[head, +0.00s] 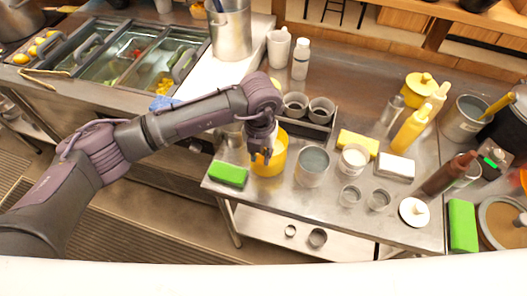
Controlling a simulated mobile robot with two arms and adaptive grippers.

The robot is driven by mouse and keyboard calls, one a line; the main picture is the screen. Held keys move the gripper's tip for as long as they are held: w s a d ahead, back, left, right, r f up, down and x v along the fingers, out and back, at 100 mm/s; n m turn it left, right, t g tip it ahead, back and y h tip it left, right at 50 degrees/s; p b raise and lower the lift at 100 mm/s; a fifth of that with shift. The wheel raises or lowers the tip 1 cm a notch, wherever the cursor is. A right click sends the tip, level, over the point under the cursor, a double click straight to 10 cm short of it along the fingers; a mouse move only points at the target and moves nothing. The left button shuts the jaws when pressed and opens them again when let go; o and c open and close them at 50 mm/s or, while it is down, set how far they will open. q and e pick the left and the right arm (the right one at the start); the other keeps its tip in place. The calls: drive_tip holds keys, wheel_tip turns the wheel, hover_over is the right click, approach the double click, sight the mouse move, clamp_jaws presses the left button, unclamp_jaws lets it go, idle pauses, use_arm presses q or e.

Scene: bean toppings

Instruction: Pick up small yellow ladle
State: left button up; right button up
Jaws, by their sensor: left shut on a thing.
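My left gripper (265,154) reaches down over a yellow round container (270,168) near the left end of the steel table. Its jaws are shut on a thin yellow piece at the container's mouth, which looks like the small yellow ladle (267,158). Most of the ladle is hidden by the fingers and the container, so its bowl cannot be made out. My right gripper is not in view.
A green block (229,174) lies just left of the yellow container. A metal cup (312,166) stands close on its right, and a dark holder with two cups (308,112) is behind. A metal pot (465,119) with a yellow handle stands far right.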

use_arm(q)
clamp_jaws()
drive_tip(key=shift+r, duration=0.3)
wheel_tip(320, 180, up, 8)
drive_tip(key=b, duration=0.3)
drive_tip(key=shift+r+b, duration=0.25)
drive_tip(key=shift+b, duration=0.05)
drive_tip(key=shift+r, duration=0.45)
